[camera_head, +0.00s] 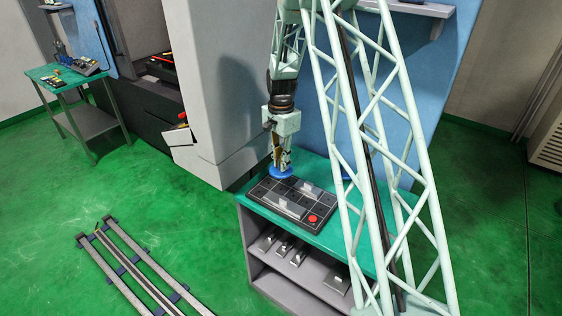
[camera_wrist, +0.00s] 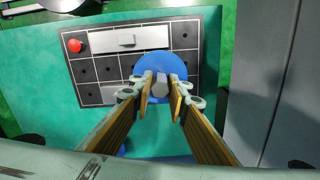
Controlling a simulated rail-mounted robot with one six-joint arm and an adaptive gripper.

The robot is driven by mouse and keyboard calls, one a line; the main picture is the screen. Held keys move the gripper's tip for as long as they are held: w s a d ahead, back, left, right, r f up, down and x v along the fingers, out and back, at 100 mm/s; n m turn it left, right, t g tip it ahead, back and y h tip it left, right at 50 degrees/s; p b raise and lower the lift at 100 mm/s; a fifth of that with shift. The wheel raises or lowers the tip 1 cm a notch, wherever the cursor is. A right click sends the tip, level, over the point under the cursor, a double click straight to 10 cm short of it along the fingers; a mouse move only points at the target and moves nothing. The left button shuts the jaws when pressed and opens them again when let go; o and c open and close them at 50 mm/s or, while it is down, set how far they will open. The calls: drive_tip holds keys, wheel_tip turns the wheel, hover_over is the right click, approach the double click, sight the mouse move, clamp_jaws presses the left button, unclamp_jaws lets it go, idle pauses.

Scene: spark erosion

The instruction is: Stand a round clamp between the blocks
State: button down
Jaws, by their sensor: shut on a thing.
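The round clamp, a blue disc (camera_head: 281,173) with a pale grey grip, is held by my gripper (camera_head: 281,162). In the wrist view the fingers close on the grey grip (camera_wrist: 160,86), with the blue disc (camera_wrist: 150,67) below it. The clamp looks level, over one end of the dark gridded plate (camera_head: 262,192). I cannot tell whether it touches the plate. Two grey blocks, one farther (camera_head: 309,189) and one nearer (camera_head: 287,207), lie on the plate. In the wrist view, one block (camera_wrist: 113,41) is clear; the disc and a finger partly hide the other (camera_wrist: 110,94).
A red knob (camera_head: 312,218) stands at the plate's other end. The plate lies on a green-topped bench (camera_head: 325,238) with metal parts on its lower shelf. A grey machine wall (camera_head: 215,90) rises close behind left. Another blue thing (camera_wrist: 177,159) is partly hidden.

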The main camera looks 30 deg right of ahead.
drive_tip(key=shift+s+a, duration=0.15)
drive_tip(key=shift+a, duration=0.05)
drive_tip(key=shift+f, duration=0.2)
idle(0.4)
drive_tip(key=shift+f+b, duration=1.65)
drive_tip(key=shift+f, duration=1.95)
drive_tip(key=c, duration=2.4)
unclamp_jaws()
drive_tip(key=shift+f, duration=0.1)
drive_tip(key=shift+r+p, duration=2.05)
drive_tip(key=shift+r, duration=3.5)
